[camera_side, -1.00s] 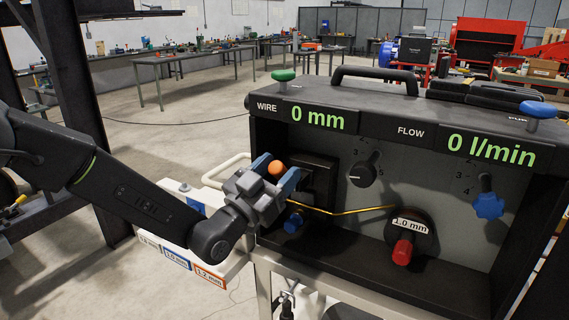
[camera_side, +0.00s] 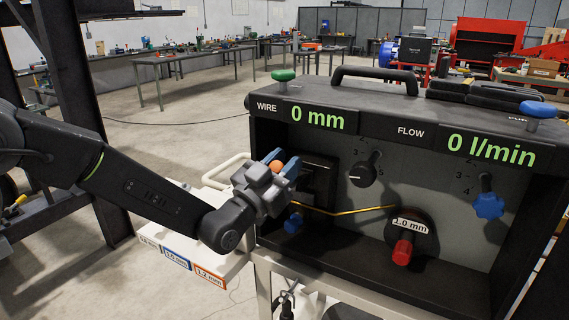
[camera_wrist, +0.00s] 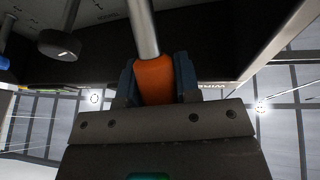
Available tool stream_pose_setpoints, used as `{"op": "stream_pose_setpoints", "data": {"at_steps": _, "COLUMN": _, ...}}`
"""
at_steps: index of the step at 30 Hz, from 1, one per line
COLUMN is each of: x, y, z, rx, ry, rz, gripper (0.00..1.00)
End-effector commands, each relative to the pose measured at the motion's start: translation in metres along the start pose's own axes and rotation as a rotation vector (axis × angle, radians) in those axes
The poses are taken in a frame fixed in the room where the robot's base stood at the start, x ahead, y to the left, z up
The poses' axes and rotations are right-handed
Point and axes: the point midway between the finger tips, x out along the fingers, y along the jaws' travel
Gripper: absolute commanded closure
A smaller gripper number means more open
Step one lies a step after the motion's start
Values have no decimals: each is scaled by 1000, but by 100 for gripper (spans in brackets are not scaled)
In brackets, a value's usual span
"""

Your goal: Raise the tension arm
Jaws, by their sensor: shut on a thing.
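The tension arm shows in the wrist view as a metal rod (camera_wrist: 143,30) ending in an orange knob (camera_wrist: 155,80). My gripper (camera_wrist: 155,76) is shut on this knob, one blue finger on each side. In the side view the orange knob (camera_side: 277,166) sits between the blue fingertips of my gripper (camera_side: 277,170), at the left front of the black machine. The fingers and gripper body hide the rod there. The machine's black drive block (camera_side: 318,180) is just right of the fingers. The displays read WIRE 0 mm (camera_side: 318,117) and FLOW 0 l/min (camera_side: 491,150).
A golden wire (camera_side: 350,212) runs to a spool labelled 1.0 mm (camera_side: 420,232) with a red knob (camera_side: 402,252). A blue knob (camera_side: 294,223) is below my gripper. A black dial (camera_side: 362,174) and a blue valve knob (camera_side: 488,205) are farther right. A green button (camera_side: 283,75) is on top.

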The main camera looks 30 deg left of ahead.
Motion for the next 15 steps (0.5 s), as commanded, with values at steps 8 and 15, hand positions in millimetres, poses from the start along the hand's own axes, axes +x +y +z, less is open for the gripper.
{"op": "stream_pose_setpoints", "data": {"at_steps": 8, "x": 0, "y": 0, "z": 0, "rx": 0, "ry": 1, "rz": 0, "gripper": 100}}
{"op": "stream_pose_setpoints", "data": {"at_steps": 15, "x": -7, "y": 2, "z": 3, "rx": 16, "ry": 79, "rz": -6, "gripper": 100}}
